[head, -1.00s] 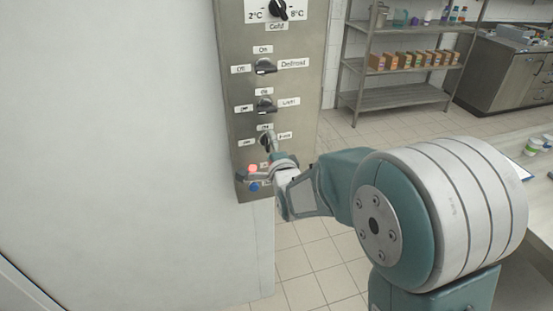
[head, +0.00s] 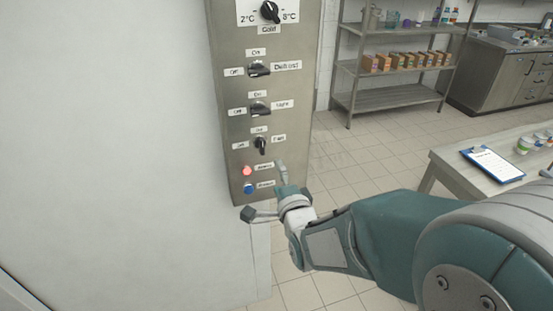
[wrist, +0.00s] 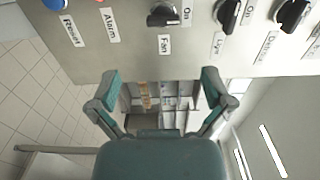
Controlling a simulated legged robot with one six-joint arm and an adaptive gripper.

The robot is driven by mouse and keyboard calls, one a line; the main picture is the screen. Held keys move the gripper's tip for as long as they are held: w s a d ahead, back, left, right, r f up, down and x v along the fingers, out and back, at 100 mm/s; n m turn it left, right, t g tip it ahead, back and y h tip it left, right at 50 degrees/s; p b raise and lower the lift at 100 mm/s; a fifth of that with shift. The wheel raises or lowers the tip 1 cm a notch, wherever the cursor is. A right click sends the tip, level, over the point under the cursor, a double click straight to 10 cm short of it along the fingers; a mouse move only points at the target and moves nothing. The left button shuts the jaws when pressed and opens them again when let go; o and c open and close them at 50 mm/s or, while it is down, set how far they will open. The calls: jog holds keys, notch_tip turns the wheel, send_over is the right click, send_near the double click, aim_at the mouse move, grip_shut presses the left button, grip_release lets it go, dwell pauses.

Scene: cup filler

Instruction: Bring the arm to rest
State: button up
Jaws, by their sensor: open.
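My gripper (head: 264,194) is open and empty, just in front of the lower end of the metal control panel (head: 236,122). Its two fingers are spread apart, and nothing is between them. In the wrist view my gripper (wrist: 160,100) also shows with its fingers wide apart below the panel's row of switches. My arm reaches in from the lower right of the head view. The Fan switch (head: 260,145) has its black knob turned near upright. The red alarm light (head: 247,171) is lit, with a blue button (head: 249,188) below it.
More knobs, Light (head: 259,109) and Defrost (head: 258,69), sit higher on the panel. A white wall (head: 110,150) fills the left. A table with a clipboard (head: 494,164) stands at the right. A metal shelf (head: 396,98) is at the back. Tiled floor lies between.

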jog(key=s+d+n+g+h, duration=0.1)
jog(key=s+d+n+g, duration=0.3)
jog(key=s, duration=0.3)
jog(key=s+d+r+n+g+h, duration=0.1)
jog(key=s+d+n+g+h, duration=0.1)
jog(key=s+d+n+g, duration=0.2)
jog(key=s+d+n+g+h, duration=0.2)
jog(key=s+d+n, duration=0.3)
jog(key=s, duration=0.7)
jog(key=shift+r+n+g, duration=0.4)
jog(key=shift+n+g, duration=0.5)
jog(key=shift+n, duration=0.1)
